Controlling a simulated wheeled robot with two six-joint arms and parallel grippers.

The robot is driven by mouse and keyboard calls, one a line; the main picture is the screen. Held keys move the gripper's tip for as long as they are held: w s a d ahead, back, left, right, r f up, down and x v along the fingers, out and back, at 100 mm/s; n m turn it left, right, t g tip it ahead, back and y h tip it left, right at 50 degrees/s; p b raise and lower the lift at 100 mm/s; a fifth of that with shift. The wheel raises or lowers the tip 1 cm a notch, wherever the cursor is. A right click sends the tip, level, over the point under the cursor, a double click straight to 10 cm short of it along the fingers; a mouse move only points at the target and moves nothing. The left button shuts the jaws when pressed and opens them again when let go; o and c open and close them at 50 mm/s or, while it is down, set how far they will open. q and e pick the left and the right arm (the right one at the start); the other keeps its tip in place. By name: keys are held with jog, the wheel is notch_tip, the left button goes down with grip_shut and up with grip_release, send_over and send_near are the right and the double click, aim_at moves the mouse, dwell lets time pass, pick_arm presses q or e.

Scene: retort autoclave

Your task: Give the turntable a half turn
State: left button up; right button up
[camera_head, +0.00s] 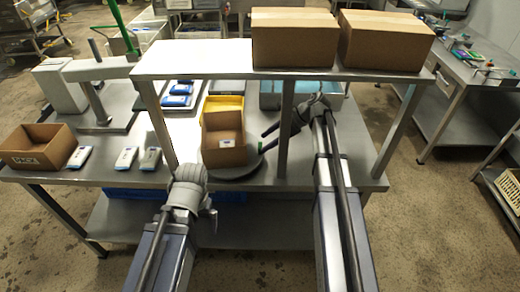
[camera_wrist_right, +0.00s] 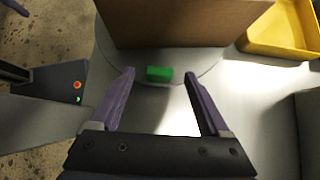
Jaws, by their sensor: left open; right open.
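The turntable (camera_head: 240,174) is a round grey disc on the steel table, partly hidden under a cardboard box (camera_head: 224,152). Its rim also shows in the right wrist view (camera_wrist_right: 207,67). A small green block (camera_wrist_right: 159,74) is at the rim, in front of the box. My right gripper (camera_head: 265,142) is open at the right of the box. In the wrist view its fingertips (camera_wrist_right: 160,74) lie on either side of the green block, with gaps on both sides. My left gripper (camera_head: 211,211) is at the table's front edge, apart from the turntable, its fingers barely visible.
A raised shelf (camera_head: 203,59) with two large cartons (camera_head: 294,38) spans above the table, its posts close to my right arm. A yellow tray (camera_head: 222,104) is behind the box. White-and-blue packs (camera_head: 126,157) and an open carton (camera_head: 38,146) are at the left.

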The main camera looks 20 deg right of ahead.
aim_at(260, 145)
jog(key=b+x, duration=0.2)
jog(key=x, duration=0.2)
pick_arm(q)
notch_tip(260, 145, down, 3)
jog(key=shift+r, duration=0.1)
pick_arm(e)
grip_shut()
dwell(0.3)
dwell(0.8)
